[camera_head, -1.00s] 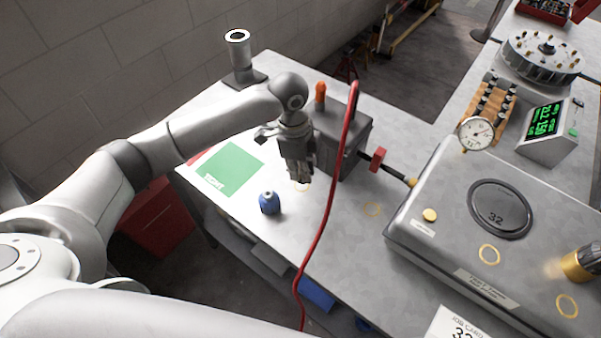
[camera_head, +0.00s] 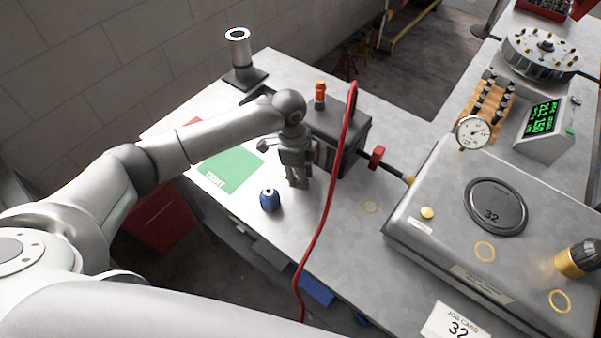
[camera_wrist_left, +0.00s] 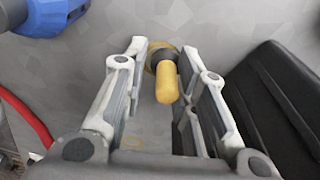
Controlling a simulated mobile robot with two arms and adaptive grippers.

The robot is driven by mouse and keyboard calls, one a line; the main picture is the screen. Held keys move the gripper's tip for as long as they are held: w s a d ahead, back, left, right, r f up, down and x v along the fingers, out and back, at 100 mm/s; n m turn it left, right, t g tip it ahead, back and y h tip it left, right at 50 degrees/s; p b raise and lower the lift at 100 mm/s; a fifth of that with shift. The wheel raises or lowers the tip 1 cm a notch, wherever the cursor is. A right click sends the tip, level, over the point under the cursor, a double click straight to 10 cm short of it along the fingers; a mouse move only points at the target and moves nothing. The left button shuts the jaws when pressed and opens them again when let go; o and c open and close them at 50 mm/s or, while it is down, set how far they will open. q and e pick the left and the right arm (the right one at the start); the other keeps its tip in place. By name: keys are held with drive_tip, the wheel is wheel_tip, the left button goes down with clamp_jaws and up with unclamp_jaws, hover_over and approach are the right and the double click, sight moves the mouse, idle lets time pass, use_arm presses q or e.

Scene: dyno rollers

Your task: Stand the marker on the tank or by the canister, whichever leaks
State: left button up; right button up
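A yellow piece with a dark collar, apparently the marker (camera_wrist_left: 166,82), shows between the fingers in the left wrist view, with a yellow rim at its far end. My left gripper (camera_head: 299,182) is open, with its fingers (camera_wrist_left: 164,70) on either side of this piece and gaps visible. In the head view the gripper hides it. The large grey tank (camera_head: 440,205) lies on the right. My right gripper is not in view.
A small blue object (camera_head: 269,200) stands left of the gripper, near a green "TIGHT" mat (camera_head: 232,170). A red hose (camera_head: 326,205) hangs across the table. A gauge (camera_head: 473,132) and a green-lit display (camera_head: 543,118) stand behind the tank. A black-and-gold piece (camera_head: 577,260) sits on the tank.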

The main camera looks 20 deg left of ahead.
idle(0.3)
use_arm(q)
drive_tip(key=r, duration=0.4)
drive_tip(key=a+r+b, duration=0.1)
drive_tip(key=r, duration=0.7)
drive_tip(key=shift+a+r+b, duration=0.15)
drive_tip(key=shift+a+b, duration=0.05)
drive_tip(key=shift+b, duration=0.1)
